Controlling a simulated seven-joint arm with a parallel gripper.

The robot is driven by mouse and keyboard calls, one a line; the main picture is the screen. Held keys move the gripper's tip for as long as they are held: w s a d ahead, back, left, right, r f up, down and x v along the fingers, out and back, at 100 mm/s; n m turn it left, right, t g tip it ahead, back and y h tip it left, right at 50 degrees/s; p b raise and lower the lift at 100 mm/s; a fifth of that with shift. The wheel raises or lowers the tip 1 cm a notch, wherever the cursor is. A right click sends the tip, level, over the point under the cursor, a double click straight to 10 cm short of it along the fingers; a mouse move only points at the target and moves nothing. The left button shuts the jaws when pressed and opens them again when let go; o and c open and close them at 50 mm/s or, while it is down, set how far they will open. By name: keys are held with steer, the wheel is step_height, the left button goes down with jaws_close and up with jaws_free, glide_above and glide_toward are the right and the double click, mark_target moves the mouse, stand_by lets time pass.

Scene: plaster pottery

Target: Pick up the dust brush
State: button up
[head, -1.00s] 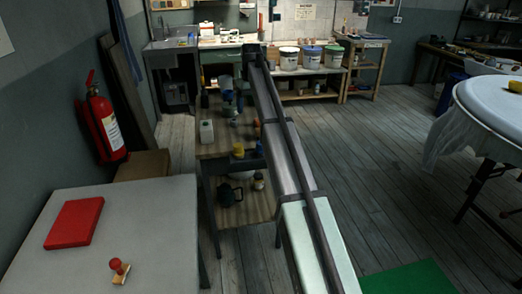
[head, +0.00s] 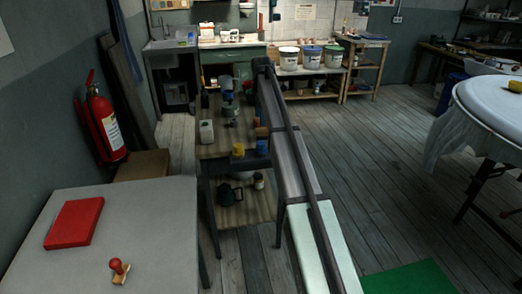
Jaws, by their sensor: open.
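I cannot make out the dust brush for certain; the things on the wooden bench (head: 215,145) are small and dark. Among them are a pale bottle (head: 206,132), a yellow cup (head: 238,150), a blue cup (head: 262,146), an orange-brown piece (head: 262,132) and a blue-grey item (head: 228,97). My arm runs from the lower right up along the bench's right side and covers part of that edge. I cannot make out my gripper or its fingers beyond the arm's far end.
A grey table (head: 150,230) with a red box (head: 74,222) and a red-handled stamp (head: 119,270) stands at the near left. A dark teapot (head: 229,194) is on the bench's lower shelf. A round white table (head: 500,105) is at right.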

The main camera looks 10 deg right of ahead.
mark_target(261, 142)
steer(key=shift+n, duration=0.6)
step_height(261, 142, down, 14)
steer(key=shift+w+r, duration=0.1)
steer(key=shift+w, duration=0.05)
steer(key=c, duration=1.1)
